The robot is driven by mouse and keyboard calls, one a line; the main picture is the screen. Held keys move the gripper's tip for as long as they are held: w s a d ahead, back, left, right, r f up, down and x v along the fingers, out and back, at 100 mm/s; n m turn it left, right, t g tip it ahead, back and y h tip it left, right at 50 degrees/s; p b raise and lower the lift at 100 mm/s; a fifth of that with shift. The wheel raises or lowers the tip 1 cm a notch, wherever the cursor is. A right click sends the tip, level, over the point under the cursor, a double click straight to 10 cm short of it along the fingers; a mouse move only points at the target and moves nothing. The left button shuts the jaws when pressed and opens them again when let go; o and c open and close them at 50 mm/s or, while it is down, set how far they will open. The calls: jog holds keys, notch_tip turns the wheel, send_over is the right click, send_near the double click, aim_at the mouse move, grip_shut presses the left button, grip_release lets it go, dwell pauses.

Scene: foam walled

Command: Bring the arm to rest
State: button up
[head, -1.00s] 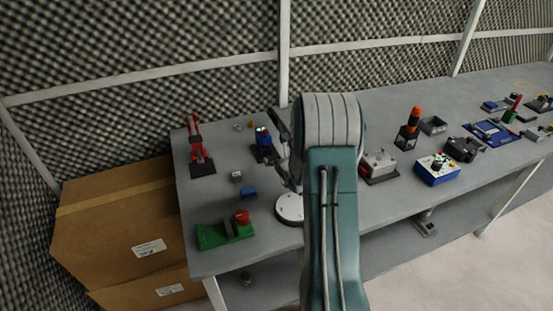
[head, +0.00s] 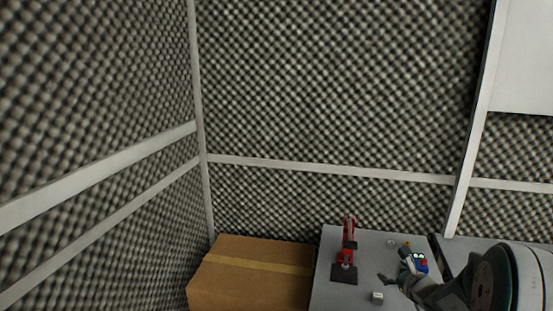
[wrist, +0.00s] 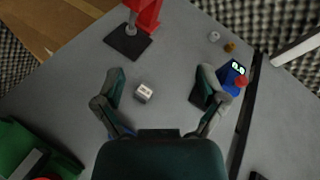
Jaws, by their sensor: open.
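My gripper (wrist: 158,92) is open and empty in the wrist view, its two fingers spread above the grey table (wrist: 75,85). A small grey-white block (wrist: 142,92) shows on the table between the fingers, apart from them. In the head view my gripper (head: 393,266) is at the lower right, partly seen in front of my arm, over the table (head: 328,290). The block (head: 377,298) also shows there, left of my arm. Most of my arm is cut off by the picture's right and lower edges.
A red device on a black base (head: 345,272) stands at the table's left. A blue device with a red button (wrist: 234,78) is beside my right finger. A green object (wrist: 22,150) is at the wrist view's lower left. A cardboard box (head: 250,285) stands left of the table; foam walls (head: 330,90) rise behind.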

jog(key=s+a+r+n+g+y, duration=0.3)
jog(key=s+a+r+n, duration=0.2)
jog(key=s+a+n, duration=0.3)
jog(key=s+a+r+n+g+y, duration=0.25)
jog(key=s+a+r+n, duration=0.25)
jog(key=a+n, duration=0.45)
jog(key=s+d+r+n+g+h, duration=0.1)
jog(key=s+n+h, duration=0.7)
jog(key=s, duration=1.2)
jog(key=n+g, duration=0.1)
jog(key=n, duration=0.3)
jog(key=shift+g, duration=0.35)
